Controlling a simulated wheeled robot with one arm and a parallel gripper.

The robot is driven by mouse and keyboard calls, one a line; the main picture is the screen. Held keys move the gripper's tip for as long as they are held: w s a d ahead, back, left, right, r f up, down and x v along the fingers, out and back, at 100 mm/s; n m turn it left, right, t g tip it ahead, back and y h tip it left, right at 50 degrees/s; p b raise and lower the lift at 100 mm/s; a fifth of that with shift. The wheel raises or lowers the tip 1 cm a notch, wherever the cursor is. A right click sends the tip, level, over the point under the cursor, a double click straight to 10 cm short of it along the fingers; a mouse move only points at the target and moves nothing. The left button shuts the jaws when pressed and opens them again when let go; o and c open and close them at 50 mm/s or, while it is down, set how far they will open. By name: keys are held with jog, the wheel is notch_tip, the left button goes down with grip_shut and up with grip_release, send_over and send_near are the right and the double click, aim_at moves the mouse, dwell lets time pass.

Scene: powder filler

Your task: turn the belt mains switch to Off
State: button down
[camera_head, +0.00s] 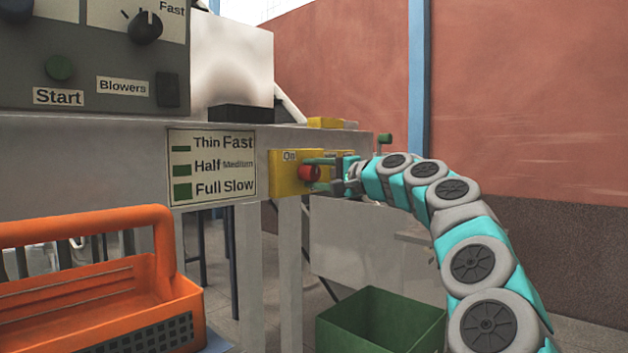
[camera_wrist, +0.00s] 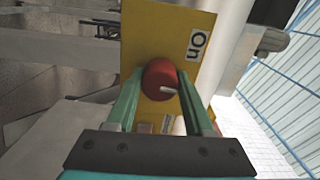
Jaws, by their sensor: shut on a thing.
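The belt mains switch is a red knob (camera_head: 309,173) on a yellow plate (camera_head: 282,180) fixed to the machine's grey frame. The plate carries an "On" label at its upper left in the head view. In the wrist view the red knob (camera_wrist: 159,79) sits between my two green fingers, with a white mark on its face pointing to the right, not straight at the "On" label (camera_wrist: 198,45). My gripper (camera_head: 318,170) is shut on the knob. Other lettering on the plate is mostly hidden by my gripper.
An orange crate (camera_head: 165,240) stands at the lower left. A green bin (camera_head: 380,320) stands below my arm. A control panel with Start and Blowers labels (camera_head: 122,86) is at the upper left. A green knob (camera_head: 385,139) is just beyond my wrist.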

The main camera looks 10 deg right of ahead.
jog(key=n, duration=0.1)
jog(key=n+b, duration=0.1)
jog(key=n, duration=0.1)
jog(key=n+b, duration=0.1)
jog(key=shift+f+n, duration=0.3)
jog(key=shift+r+n+b, duration=0.1)
jog(key=shift+n+b, duration=0.5)
jog(key=shift+n, duration=0.3)
jog(key=shift+n+b, duration=0.3)
jog(key=shift+n, duration=0.5)
jog(key=shift+n+b, duration=0.45)
jog(key=shift+n, duration=0.65)
jog(key=shift+r, duration=0.1)
jog(key=shift+c, duration=1.5)
grip_release()
